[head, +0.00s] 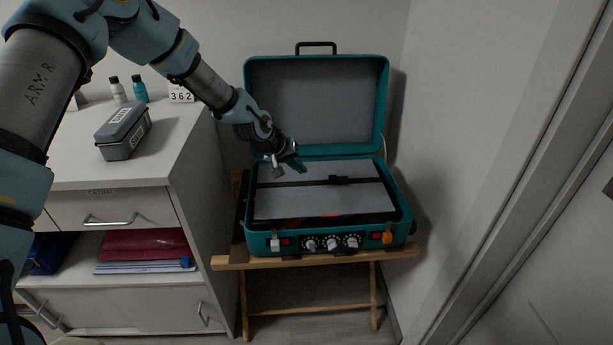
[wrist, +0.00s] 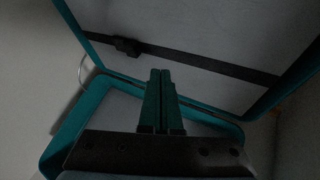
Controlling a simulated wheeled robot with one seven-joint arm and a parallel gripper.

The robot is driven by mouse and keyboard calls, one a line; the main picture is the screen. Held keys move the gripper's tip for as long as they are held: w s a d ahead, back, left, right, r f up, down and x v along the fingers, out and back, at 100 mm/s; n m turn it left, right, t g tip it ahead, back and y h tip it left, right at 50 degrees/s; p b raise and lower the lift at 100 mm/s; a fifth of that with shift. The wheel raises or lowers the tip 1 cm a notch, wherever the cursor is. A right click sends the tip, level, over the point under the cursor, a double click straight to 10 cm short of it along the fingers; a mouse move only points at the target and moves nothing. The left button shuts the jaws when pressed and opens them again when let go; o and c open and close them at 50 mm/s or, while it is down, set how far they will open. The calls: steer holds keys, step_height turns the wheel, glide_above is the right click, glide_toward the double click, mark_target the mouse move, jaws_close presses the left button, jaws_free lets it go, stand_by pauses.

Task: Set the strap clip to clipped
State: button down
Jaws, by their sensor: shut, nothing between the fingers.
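The strap (head: 300,183) is a thin dark band across the grey panel inside the open teal case (head: 252,215). The black strap clip (head: 339,180) sits on it, right of the middle. I cannot tell whether its halves are joined. In the wrist view the strap (wrist: 215,65) runs diagonally above the fingers, with the clip (wrist: 127,46) at upper left. My gripper (head: 302,169) is over the back part of the case, left of the clip and apart from it. Its teal fingers (wrist: 161,72) are shut together with nothing between them.
The case lid (head: 320,100) stands open behind. A white cabinet (head: 180,150) with a grey box (head: 123,130) is left; a wall (head: 480,130) is right.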

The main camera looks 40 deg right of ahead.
steer(key=v, duration=0.3)
steer(key=shift+a+r, duration=0.15)
steer(key=shift+a, duration=0.05)
stand_by(0.5)
